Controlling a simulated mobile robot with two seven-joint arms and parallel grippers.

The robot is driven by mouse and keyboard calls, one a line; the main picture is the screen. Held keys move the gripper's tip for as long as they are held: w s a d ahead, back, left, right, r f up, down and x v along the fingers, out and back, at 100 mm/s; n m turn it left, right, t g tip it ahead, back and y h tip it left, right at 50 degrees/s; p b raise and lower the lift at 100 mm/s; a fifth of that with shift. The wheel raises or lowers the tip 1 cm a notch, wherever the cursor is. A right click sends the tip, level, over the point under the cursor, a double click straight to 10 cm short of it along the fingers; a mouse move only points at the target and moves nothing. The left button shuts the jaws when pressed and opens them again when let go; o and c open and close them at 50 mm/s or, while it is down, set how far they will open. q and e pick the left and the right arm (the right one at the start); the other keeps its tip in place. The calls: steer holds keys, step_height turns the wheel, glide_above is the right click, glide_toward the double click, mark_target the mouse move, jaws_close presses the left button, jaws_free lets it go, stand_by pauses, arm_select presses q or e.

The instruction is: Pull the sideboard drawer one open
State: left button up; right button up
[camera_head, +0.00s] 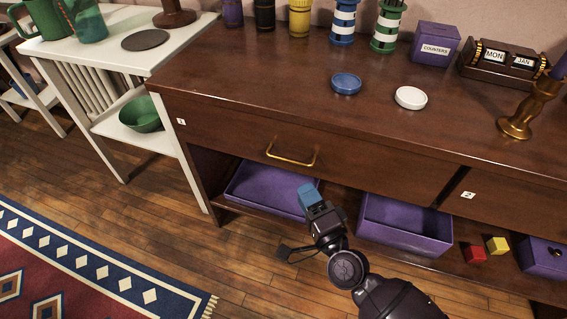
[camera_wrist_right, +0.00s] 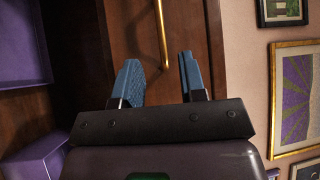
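The sideboard (camera_head: 250,70) is dark brown wood. Its drawer one (camera_head: 225,132), labelled with a small "1" tag at the left, looks shut. The drawer's brass bar handle (camera_head: 291,160) also shows in the right wrist view (camera_wrist_right: 162,35), just beyond the fingertips. My right gripper (camera_head: 309,192) is below and slightly right of the handle in the head view. In the right wrist view its two blue fingers (camera_wrist_right: 160,75) are apart with nothing between them. It looks apart from the handle. My left gripper is not in view.
Purple bins (camera_head: 262,190) (camera_head: 405,222) stand on the low shelf, with a red cube (camera_head: 475,254) and a yellow cube (camera_head: 497,245). Blue (camera_head: 346,83) and white (camera_head: 411,98) dishes lie on top. A white side table (camera_head: 150,55) stands left.

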steer(key=x, duration=0.9)
steer(key=shift+w+a, duration=0.25)
jaws_close()
